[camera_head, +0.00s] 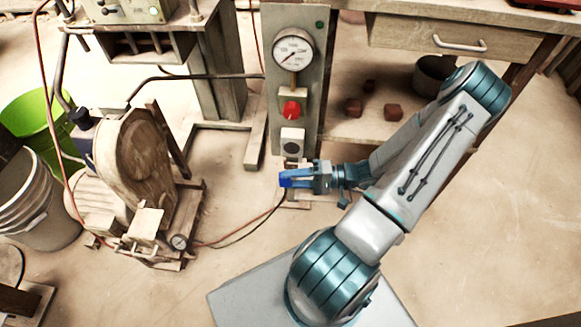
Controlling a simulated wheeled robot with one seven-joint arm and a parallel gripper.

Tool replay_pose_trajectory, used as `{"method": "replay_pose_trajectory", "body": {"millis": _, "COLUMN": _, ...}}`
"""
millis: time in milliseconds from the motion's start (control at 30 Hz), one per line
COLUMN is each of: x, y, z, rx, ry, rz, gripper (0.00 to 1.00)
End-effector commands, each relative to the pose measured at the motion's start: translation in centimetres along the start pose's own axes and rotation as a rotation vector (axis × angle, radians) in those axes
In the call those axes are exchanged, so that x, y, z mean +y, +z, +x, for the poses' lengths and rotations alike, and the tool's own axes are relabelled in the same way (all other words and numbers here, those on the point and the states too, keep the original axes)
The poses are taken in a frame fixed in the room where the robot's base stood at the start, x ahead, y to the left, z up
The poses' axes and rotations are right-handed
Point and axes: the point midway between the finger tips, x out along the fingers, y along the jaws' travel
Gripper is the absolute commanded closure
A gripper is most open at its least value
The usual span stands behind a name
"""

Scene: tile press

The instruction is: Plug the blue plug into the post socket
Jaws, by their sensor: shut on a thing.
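The blue plug (285,180) is between the finger ends of my gripper (291,178), which is shut on it. The plug is at the front of the grey post (316,100), a little below the post socket (292,143). The socket is a pale box with a dark round face, under a red knob (291,109). The plug looks apart from the socket; its exact distance from the post is hard to tell. A dark cable (262,222) runs from near the plug down-left to the machine. My fingers partly hide the plug.
A round pressure gauge (293,53) tops the post. A wooden-guarded machine (138,165) stands at left, with a green tub (28,122) and a grey bucket (38,205). A wooden bench with a drawer (435,36) is at right. Floor at lower right is clear.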

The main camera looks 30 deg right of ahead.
Motion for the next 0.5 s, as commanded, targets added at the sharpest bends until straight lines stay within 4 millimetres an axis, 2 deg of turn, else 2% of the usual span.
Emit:
{"method": "replay_pose_trajectory", "body": {"millis": 200, "x": -0.4, "y": -0.7, "z": -1.2, "rx": 0.117, "ry": -0.062, "rz": 0.005, "gripper": 0.89}}
{"method": "replay_pose_trajectory", "body": {"millis": 500, "x": -0.4, "y": -2.5, "z": -1.6, "rx": 0.13, "ry": -0.062, "rz": 0.003, "gripper": 0.89}}
